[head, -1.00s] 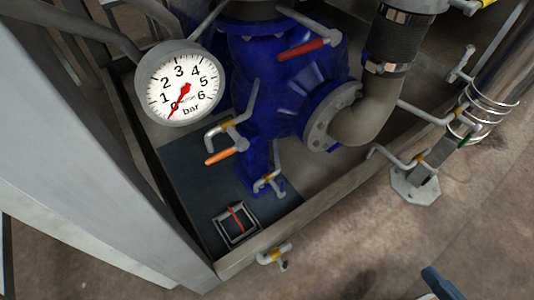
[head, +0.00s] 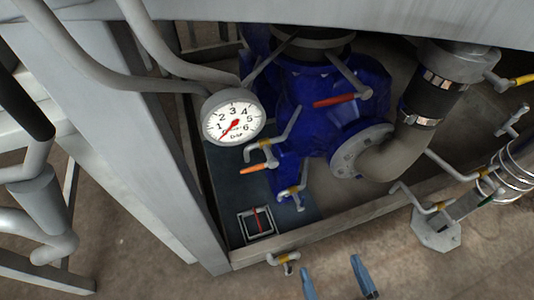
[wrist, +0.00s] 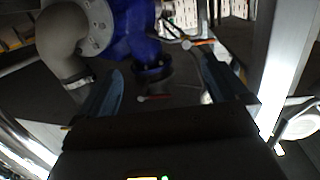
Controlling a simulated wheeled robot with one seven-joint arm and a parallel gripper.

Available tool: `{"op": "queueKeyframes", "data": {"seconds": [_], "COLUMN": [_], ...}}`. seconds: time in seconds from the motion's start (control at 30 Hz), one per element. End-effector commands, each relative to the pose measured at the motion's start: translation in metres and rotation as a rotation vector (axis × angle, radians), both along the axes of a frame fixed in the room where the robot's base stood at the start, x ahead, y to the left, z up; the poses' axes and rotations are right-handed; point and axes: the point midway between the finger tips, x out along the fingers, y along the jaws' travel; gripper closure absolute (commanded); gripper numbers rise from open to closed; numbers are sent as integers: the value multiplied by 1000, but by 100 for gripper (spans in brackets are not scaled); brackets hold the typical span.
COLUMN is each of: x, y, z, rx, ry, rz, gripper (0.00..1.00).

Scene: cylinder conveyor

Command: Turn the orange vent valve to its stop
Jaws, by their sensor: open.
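The orange vent valve handle (head: 254,168) sits on a small grey pipe at the left of the blue pump body, below the gauge. It points left and slightly down in the head view. An orange handle also shows in the wrist view (wrist: 200,43), near the tip of the right-hand finger. My gripper (head: 336,280) is at the bottom of the head view, its two blue fingers apart and nothing between them. It is in front of the frame's lower rail, well apart from the valve. Both fingers also show in the wrist view (wrist: 163,75).
A round pressure gauge (head: 233,118) hangs above the valve, its needle low. A red handle (head: 335,100) is on the blue pump (head: 300,90). A thick grey upright (head: 120,130) stands left, and a low rail (head: 290,240) runs in front. Yellow-banded pipe (head: 284,259) sticks out below.

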Motion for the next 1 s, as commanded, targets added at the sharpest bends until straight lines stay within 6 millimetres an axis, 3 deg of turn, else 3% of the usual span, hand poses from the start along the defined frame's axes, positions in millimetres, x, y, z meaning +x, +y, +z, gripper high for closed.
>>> {"op": "queueKeyframes", "data": {"seconds": [0.03,0.2,0.4,0.77,1.0], "x": [21,80,132,168,203], "y": [13,54,94,114,124], "z": [13,23,38,41,40], "rx": [4,2,-9,-16,-14], "ry": [-18,-60,-96,-112,-110], "rz": [19,66,106,119,119], "gripper": [0,0,0,0,0]}}
